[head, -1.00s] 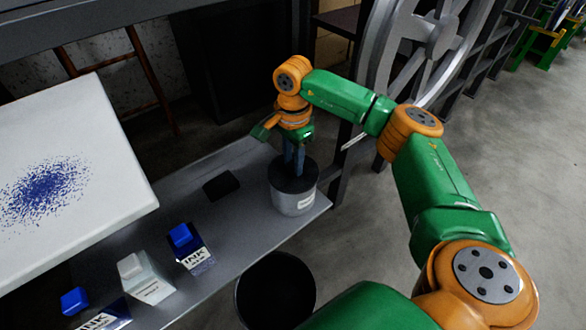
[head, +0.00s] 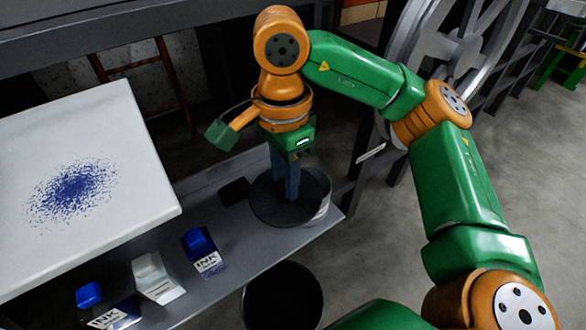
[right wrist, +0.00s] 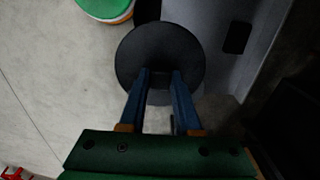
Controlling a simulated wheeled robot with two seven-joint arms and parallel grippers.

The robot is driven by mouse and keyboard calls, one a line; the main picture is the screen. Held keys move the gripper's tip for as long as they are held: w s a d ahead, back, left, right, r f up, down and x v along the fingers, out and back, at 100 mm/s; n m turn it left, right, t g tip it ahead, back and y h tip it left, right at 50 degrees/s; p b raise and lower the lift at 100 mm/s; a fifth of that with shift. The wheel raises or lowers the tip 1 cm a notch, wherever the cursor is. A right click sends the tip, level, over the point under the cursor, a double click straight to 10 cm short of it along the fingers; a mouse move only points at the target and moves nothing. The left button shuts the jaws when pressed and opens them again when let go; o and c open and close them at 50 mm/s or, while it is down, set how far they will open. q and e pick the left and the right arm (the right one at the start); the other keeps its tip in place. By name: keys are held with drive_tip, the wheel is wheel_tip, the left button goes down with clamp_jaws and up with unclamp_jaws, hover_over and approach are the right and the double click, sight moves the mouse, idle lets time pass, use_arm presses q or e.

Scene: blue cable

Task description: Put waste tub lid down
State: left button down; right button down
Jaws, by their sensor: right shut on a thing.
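The waste tub lid (head: 268,208) is a dark round disc, held by my right gripper (head: 287,198). In the right wrist view the lid (right wrist: 160,42) lies between and beyond the blue fingers (right wrist: 160,78), which are shut on its handle; the handle itself is hard to make out. The waste tub (head: 323,207) is a light grey cylinder near the right end of the bench. The lid is raised and off to the left of the tub, covering much of it in the head view. My left gripper is not in view.
A small black pad (head: 234,191) lies on the grey bench (head: 208,182), left of the lid. Ink containers (head: 204,254) stand nearer the front. A black bin (head: 283,296) stands below the bench's front edge. A white slab with blue specks (head: 75,140) is at left.

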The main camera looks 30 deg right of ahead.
drive_tip(key=s+a+f+m+b, duration=0.45)
drive_tip(key=a+f+m, duration=0.3)
drive_tip(key=f, duration=0.25)
drive_tip(key=shift+m, duration=0.75)
drive_tip(key=w+d+f, duration=0.1)
drive_tip(key=w+f, duration=0.2)
drive_tip(key=w, duration=0.1)
drive_tip(key=w+d+f+b, duration=0.1)
drive_tip(key=w+d+f, duration=0.1)
drive_tip(key=w+f, duration=0.1)
drive_tip(key=w+d+f, duration=0.1)
drive_tip(key=w+f, duration=0.3)
drive_tip(key=shift+w+d+f+b, duration=0.1)
drive_tip(key=shift+w+d+b, duration=0.15)
drive_tip(key=shift+w+b, duration=0.1)
drive_tip(key=f, duration=0.3)
drive_tip(key=shift+w+f, duration=0.2)
drive_tip(key=shift+f, duration=0.1)
drive_tip(key=c, duration=1.1)
unclamp_jaws()
drive_tip(key=shift+f, duration=0.1)
drive_tip(key=o, duration=0.5)
